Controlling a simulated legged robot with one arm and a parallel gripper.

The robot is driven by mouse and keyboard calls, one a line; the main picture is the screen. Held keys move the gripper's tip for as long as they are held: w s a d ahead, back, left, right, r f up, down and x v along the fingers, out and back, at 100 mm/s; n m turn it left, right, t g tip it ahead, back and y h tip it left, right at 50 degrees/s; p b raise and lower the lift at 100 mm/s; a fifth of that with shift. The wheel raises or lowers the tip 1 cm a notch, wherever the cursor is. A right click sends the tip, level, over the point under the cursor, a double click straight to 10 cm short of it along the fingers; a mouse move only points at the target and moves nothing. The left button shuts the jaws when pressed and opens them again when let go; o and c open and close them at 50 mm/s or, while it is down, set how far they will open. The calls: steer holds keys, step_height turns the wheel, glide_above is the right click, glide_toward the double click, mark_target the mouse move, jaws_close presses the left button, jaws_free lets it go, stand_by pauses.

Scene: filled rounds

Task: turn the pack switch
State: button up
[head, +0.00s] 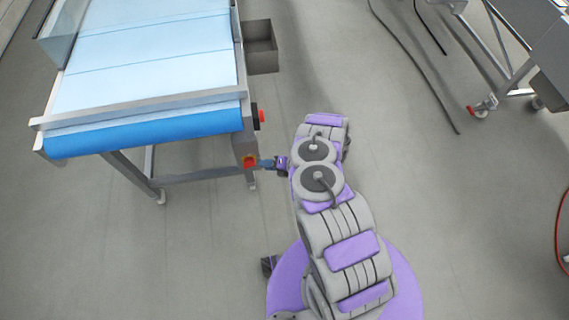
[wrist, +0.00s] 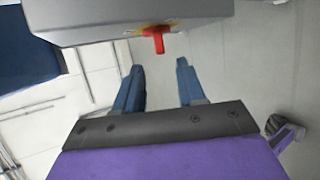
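The pack switch, a red handle on a yellow plate, shows on the grey box at the conveyor's near right corner in the head view (head: 250,161). In the wrist view, the red handle (wrist: 158,42) sticks out from the grey housing at the top. My gripper (wrist: 160,65) has its two blue fingers spread apart with nothing between them. The handle is just beyond the fingertips, roughly centred between them. In the head view, my gripper (head: 264,163) is close to the right of the switch; whether it touches cannot be told.
The conveyor (head: 150,60) with its blue belt fills the upper left. A red button (head: 261,116) sits above the switch on the conveyor's side. A grey bin (head: 261,47) hangs farther back. A dark cable (head: 415,65) lies on the floor at right. Floor around my base is mostly clear.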

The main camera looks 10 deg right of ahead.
steer(key=p+v, duration=0.1)
steer(key=v, duration=0.7)
steer(key=shift+s+d+p, duration=0.15)
steer(key=shift+d+p, duration=0.15)
steer(key=shift+p, duration=0.1)
